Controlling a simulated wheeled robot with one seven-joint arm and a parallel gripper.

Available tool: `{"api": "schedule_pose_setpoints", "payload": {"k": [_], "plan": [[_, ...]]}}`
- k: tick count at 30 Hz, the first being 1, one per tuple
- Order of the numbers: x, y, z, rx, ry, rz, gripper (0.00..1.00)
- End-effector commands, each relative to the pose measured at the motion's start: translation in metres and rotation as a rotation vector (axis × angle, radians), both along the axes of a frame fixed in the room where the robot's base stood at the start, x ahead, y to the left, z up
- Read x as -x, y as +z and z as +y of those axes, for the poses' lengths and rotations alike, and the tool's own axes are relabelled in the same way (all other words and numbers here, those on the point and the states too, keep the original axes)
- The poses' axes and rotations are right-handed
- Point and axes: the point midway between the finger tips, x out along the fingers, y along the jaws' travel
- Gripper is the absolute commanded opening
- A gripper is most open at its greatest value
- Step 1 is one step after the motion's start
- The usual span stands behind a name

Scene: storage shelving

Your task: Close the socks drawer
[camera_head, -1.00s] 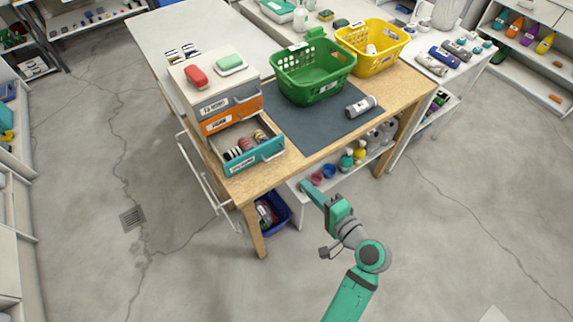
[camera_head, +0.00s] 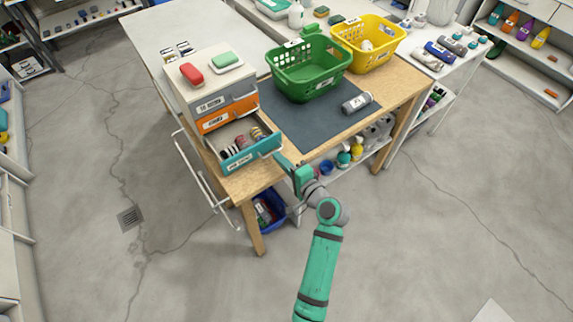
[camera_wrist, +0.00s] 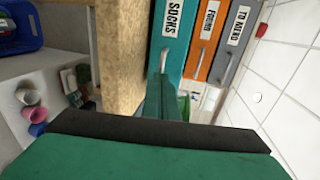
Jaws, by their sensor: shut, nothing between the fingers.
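The socks drawer (camera_head: 240,161) is the teal bottom drawer of a small cabinet (camera_head: 190,92) on the wooden table. It stands pulled out, with rolled socks (camera_head: 236,147) inside. In the wrist view its teal front (camera_wrist: 172,30) carries the label SOCKS and a pale handle (camera_wrist: 152,77). My gripper (camera_head: 281,160) is shut and empty, at the right end of the drawer front. In the wrist view my gripper (camera_wrist: 164,85) points at the drawer front close beside the handle. I cannot tell whether it touches.
Above it, the orange drawer (camera_head: 216,119) and grey drawer (camera_head: 212,104) are closed. A red item (camera_head: 192,73) and a green item (camera_head: 225,59) lie on top. A blue bin (camera_head: 270,211) sits below the table.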

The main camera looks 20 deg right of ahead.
Motion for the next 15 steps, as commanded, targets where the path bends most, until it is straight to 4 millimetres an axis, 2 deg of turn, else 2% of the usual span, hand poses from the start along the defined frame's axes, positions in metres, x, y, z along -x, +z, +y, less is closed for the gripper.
{"api": "schedule_pose_setpoints", "payload": {"k": [12, 15], "plan": [[-0.004, 0.0, 0.001, 0.0, 0.0, -0.001, 0.0], [-0.013, 0.001, 0.003, 0.0, 0.001, -0.002, 0.0]]}}
